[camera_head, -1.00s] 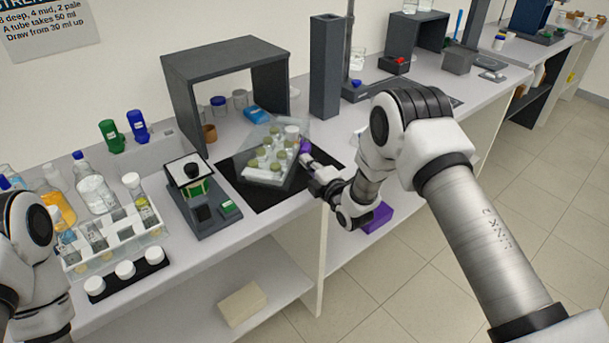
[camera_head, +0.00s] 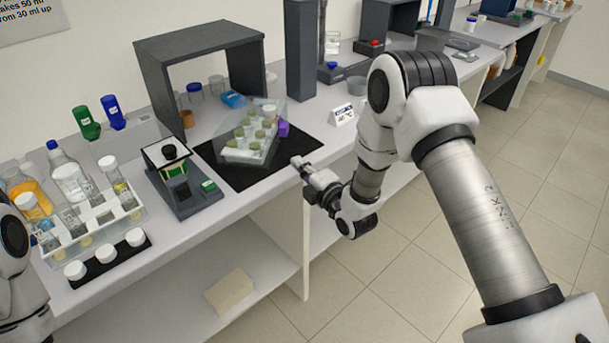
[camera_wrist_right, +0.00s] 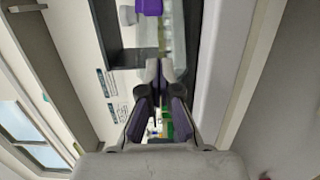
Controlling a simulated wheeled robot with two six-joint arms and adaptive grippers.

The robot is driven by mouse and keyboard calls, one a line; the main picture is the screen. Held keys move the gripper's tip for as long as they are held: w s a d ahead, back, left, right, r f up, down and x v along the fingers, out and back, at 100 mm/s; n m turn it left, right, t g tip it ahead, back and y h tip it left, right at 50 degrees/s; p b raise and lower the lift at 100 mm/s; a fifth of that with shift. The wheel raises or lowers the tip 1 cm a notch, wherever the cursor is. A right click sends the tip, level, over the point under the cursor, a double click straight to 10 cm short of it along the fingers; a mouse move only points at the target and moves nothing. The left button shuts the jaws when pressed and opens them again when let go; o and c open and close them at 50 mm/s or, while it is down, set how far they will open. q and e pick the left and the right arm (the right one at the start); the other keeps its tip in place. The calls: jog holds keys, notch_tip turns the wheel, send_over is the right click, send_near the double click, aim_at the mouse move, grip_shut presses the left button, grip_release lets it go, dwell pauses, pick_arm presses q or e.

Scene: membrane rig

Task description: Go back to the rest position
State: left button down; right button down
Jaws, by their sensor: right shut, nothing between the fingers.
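My right gripper (camera_head: 298,163) is at the front edge of the bench, just right of the black mat (camera_head: 222,175). It is shut with nothing in it. In the right wrist view its fingers (camera_wrist_right: 160,72) come together at the middle, with a purple thing (camera_wrist_right: 150,6) beyond them. On the mat stands a clear-sided tray (camera_head: 246,155) with several green-topped vials, apart from the gripper. A purple piece (camera_head: 283,129) is at the tray's right side. Only a piece of my left arm shows at the left edge; its gripper is out of the picture.
A grey open-fronted box (camera_head: 200,45) and a tall dark column (camera_head: 299,50) stand behind. A small device (camera_head: 180,185) and a white tube rack (camera_head: 100,215) are to the left. A small white sign (camera_head: 343,114) stands beyond the gripper. The floor at right is clear.

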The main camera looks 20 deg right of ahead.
jog(key=s+a+f+m+g+h, duration=0.15)
jog(key=s+f+m+g, duration=0.6)
jog(key=s+f, duration=1.3)
jog(key=s+d+f+m+g+h, duration=0.1)
jog(key=s+m+g, duration=0.4)
jog(key=s, duration=0.5)
jog(key=s+d+f+m+g+h, duration=0.1)
jog(key=s+f+m+g, duration=0.3)
jog(key=s+m, duration=0.4)
jog(key=s+g, duration=0.1)
jog(key=s, duration=0.2)
jog(key=shift+d, duration=0.2)
jog(key=shift+s, duration=0.1)
